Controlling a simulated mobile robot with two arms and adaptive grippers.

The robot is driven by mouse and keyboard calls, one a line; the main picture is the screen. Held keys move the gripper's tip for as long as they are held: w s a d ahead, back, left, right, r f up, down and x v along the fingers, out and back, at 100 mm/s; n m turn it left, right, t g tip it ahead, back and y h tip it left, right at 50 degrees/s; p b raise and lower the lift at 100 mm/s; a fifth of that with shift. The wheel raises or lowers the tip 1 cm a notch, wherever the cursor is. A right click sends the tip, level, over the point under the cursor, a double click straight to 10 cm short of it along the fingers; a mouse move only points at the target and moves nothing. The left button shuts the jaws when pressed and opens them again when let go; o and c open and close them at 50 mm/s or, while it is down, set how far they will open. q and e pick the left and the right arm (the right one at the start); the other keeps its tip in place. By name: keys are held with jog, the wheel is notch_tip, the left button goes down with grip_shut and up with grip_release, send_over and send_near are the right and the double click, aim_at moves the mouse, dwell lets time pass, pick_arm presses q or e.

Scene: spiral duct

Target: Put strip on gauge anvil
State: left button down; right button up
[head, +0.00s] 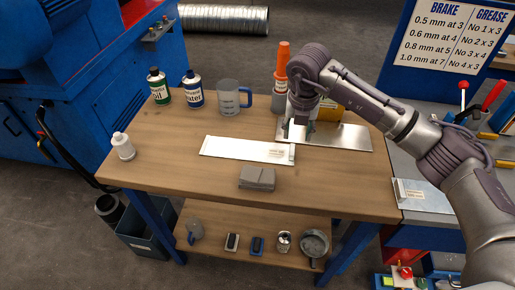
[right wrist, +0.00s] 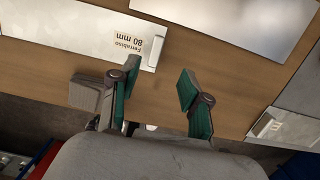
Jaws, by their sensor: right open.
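A pale metal strip (head: 235,148) lies flat on the wooden table; its printed label reads "Ferrabiso 80 mm" in the right wrist view (right wrist: 90,30). A wider bare metal sheet (head: 345,137) lies to its right, also seen in the right wrist view (right wrist: 245,22). My right gripper (head: 298,130) is over the sheet's left part, near the strip's right end. In the right wrist view its green-padded fingers (right wrist: 155,100) are apart with nothing between them. I cannot clearly identify a gauge anvil. My left gripper is not in view.
A grey block (head: 257,178) lies in front of the strip. Two bottles (head: 193,90), a mug (head: 232,98) and an orange-topped bottle (head: 281,70) stand behind. A white bottle (head: 123,147) stands left. Another labelled plate (head: 420,195) lies on the right bench.

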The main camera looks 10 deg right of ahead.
aim_at(292, 149)
jog(key=shift+w+a+f, duration=0.1)
jog(key=shift+w+f, duration=0.1)
jog(key=shift+f, duration=0.95)
jog(key=shift+f+p, duration=0.3)
jog(key=shift+f, duration=0.2)
jog(key=f, duration=0.1)
jog(key=f+p, duration=0.1)
jog(key=f, duration=0.1)
jog(key=shift+w+a+f, duration=0.1)
jog(key=shift+w+f, duration=0.3)
jog(key=shift+f, duration=0.45)
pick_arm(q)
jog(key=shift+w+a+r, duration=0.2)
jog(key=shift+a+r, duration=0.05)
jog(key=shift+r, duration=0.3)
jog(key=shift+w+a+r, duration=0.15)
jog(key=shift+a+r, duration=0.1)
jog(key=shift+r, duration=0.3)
pick_arm(e)
grip_shut()
